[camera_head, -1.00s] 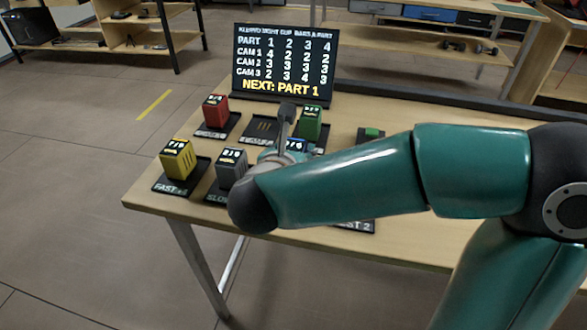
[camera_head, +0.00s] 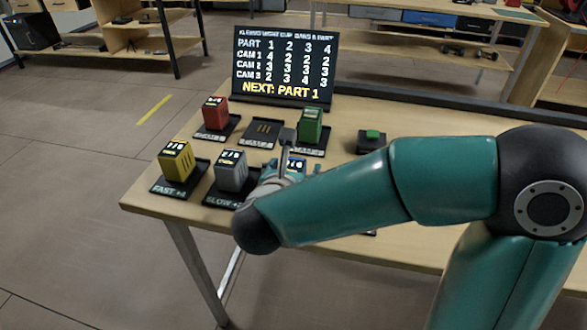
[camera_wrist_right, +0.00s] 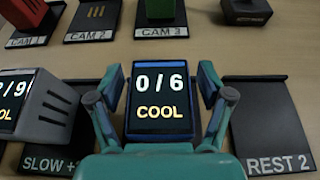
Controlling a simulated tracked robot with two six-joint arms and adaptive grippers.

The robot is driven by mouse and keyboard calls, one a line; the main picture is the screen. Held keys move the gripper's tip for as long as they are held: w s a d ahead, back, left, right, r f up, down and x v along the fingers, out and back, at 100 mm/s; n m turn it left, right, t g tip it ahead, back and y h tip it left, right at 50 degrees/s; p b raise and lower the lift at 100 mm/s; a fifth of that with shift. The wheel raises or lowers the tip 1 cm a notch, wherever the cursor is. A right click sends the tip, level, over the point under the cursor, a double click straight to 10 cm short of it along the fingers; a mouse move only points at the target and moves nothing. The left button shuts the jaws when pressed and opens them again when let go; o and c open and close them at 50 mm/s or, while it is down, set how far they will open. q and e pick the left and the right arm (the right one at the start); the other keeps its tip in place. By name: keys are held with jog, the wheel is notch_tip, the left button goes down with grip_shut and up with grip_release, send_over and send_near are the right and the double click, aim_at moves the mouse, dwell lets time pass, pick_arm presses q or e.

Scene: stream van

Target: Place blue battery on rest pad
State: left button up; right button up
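The blue battery (camera_wrist_right: 160,101) shows its dark screen reading 0/6 COOL in the right wrist view, upright between my right fingers. Narrow gaps show on both sides, so my right gripper (camera_wrist_right: 161,88) looks open around it. In the head view the battery (camera_head: 297,165) is partly hidden behind my right gripper (camera_head: 291,170). It stands between the SLOW pad (camera_wrist_right: 42,163) and the REST 2 pad (camera_wrist_right: 268,115), which is empty. What is directly under the battery is hidden. My left gripper is not in view.
The grey battery (camera_head: 231,171) is close on the left, with the yellow battery (camera_head: 177,161) beyond it. Behind are the red battery (camera_head: 215,113), empty CAM 2 pad (camera_head: 262,131) and green battery (camera_head: 310,125). A green button (camera_head: 372,135) and a sign (camera_head: 284,65) also stand there.

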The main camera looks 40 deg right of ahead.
jog(key=shift+r+p, duration=0.2)
jog(key=shift+p, duration=0.1)
jog(key=v, duration=1.1)
jog(key=shift+s+a+r+p, duration=0.1)
jog(key=shift+s+a+p, duration=0.15)
jog(key=shift+p, duration=0.1)
jog(key=shift+s+a, duration=0.1)
